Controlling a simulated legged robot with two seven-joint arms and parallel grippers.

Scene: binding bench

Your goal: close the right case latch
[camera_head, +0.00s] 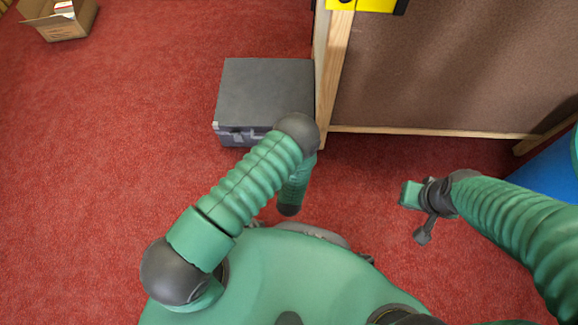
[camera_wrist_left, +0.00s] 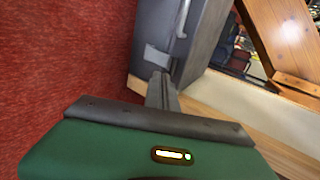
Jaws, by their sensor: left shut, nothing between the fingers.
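A dark grey case (camera_head: 264,92) stands on the red floor with its lid down. Its front shows below the lid in the head view, but my left arm covers the front's right part. In the left wrist view the case (camera_wrist_left: 203,45) appears turned, with a curved handle (camera_wrist_left: 183,20) and a pale latch plate (camera_wrist_left: 156,57). I cannot tell whether this latch is closed. My left gripper (camera_wrist_left: 161,86) is shut and empty, its fingertips close to that plate; contact is unclear. My right gripper (camera_head: 416,213) hangs right of the case, away from it; its jaw opening is unclear.
A wooden-framed brown panel (camera_head: 450,65) stands right beside the case. Yellow items (camera_head: 362,5) sit at its top edge. A cardboard box (camera_head: 58,22) lies at the far left, and a blue object (camera_head: 548,172) is at right. The floor left of the case is clear.

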